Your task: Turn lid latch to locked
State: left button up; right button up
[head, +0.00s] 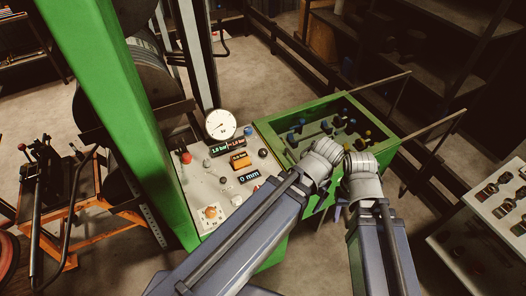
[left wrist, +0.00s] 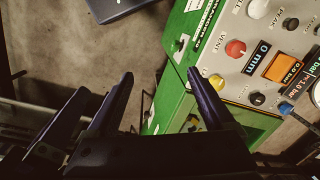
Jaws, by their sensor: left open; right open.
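I cannot clearly make out the lid latch. A small fitting (left wrist: 180,44) shows on the green side face in the left wrist view, but it is too small to identify. The green box (head: 290,113) beside the control panel (head: 205,180) has coloured parts inside, seen from above. My left gripper (left wrist: 160,74) is open, with its dark fingers spread in front of the green housing and nothing visible between them. In the head view its fingers are hidden beyond the grey wrist. My right gripper (head: 363,166) is over the front right of the green box; its fingertips are hard to see.
A white gauge (head: 220,124) stands at the panel's back. The panel carries a red knob (left wrist: 235,48) and a 0 mm display (left wrist: 256,57). A green column (head: 115,110) rises at left. Thin rods (head: 435,124) stick out at right, near a sloped case (head: 490,215).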

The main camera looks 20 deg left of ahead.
pick_arm(q)
jog(key=w+a+f+n, duration=0.1)
jog(key=w+a+n, duration=0.1)
jog(key=w, duration=0.2)
jog(key=w+a+n+b, duration=0.1)
jog(key=w+a+n, duration=0.2)
jog(key=w, duration=0.2)
jog(key=w+a+f+n+b, duration=0.1)
jog(key=w+a+n, duration=0.2)
jog(key=w, duration=0.1)
jog(key=shift+w+f+h, duration=0.3)
jog(key=shift+c, duration=0.4)
jog(key=n+b, duration=0.2)
jog(key=n, duration=0.8)
send_over(263, 151)
jog(key=shift+w+f, duration=0.2)
jog(key=shift+f, duration=0.25)
jog(key=shift+w+f, duration=0.2)
jog(key=shift+f, duration=0.25)
jog(key=shift+s+d+f, duration=0.1)
jog(key=shift+s+f, duration=0.05)
jog(key=shift+f, duration=0.05)
notch_tip(263, 151, down, 8)
jog(key=b, duration=0.8)
jog(key=shift+s+r, duration=0.15)
jog(key=shift+r, duration=0.1)
jog(key=shift+r, duration=0.1)
jog(key=shift+c, duration=0.4)
grip_shut()
